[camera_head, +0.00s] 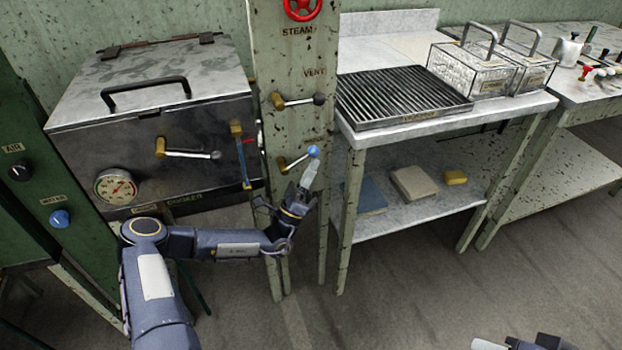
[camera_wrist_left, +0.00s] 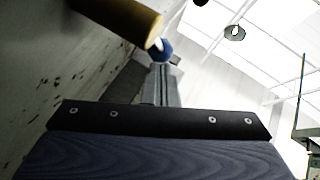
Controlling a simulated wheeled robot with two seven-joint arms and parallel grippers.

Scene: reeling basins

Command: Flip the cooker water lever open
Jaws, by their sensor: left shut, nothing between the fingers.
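The water lever (camera_head: 298,159) is on the pale green post, below the vent lever. It has a brass pivot and a short metal arm rising slightly right to a blue ball knob (camera_head: 313,152). My left gripper (camera_head: 309,178) is shut and empty, its fingertips just below the knob. In the left wrist view the blue knob (camera_wrist_left: 163,50) shows just beyond the shut fingertips (camera_wrist_left: 161,70), with the brass pivot (camera_wrist_left: 120,20) at upper left. I cannot tell whether fingers and knob touch. A part of my right arm (camera_head: 520,343) shows at the bottom edge; its fingers are not visible.
The vent lever (camera_head: 298,101) with a black knob is above, and a red steam wheel (camera_head: 303,8) is at the top. The cooker (camera_head: 150,100) stands left with its own lever (camera_head: 188,152). A bench (camera_head: 450,112) with a slotted tray stands right.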

